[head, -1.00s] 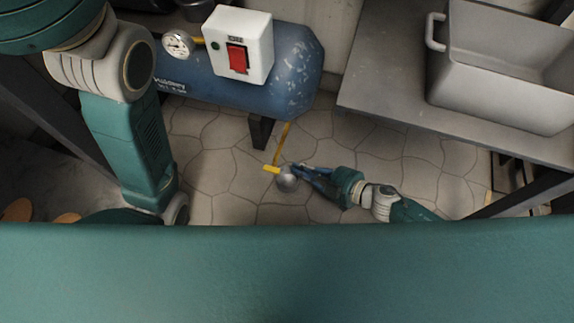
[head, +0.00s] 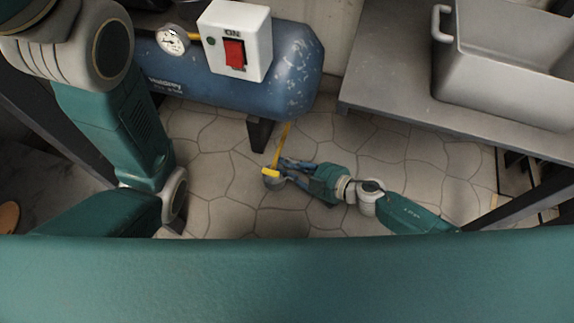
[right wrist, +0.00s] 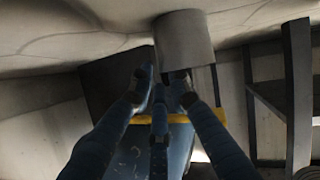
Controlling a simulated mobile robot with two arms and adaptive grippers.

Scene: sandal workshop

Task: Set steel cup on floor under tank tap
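The blue tank (head: 230,85) lies at the top of the head view. A yellow tap (head: 270,172) stands at the end of its yellow pipe (head: 281,145). The steel cup (head: 274,184) is close beside the tap, partly covered by it and by my fingers. My right gripper (head: 278,170) is at the cup, its fingers closed in on the cup's edge. In the right wrist view the grey cup (right wrist: 184,38) sits beyond the fingertips (right wrist: 163,82), one finger overlapping its rim. I cannot tell whether the cup touches the floor. My left gripper is out of view.
A white switch box (head: 236,38) with a red switch and a gauge (head: 172,40) sit on the tank. A black tank leg (head: 260,133) stands close to the pipe. A grey table (head: 385,105) with a grey bin (head: 510,90) is at the right. Tiled floor lies between.

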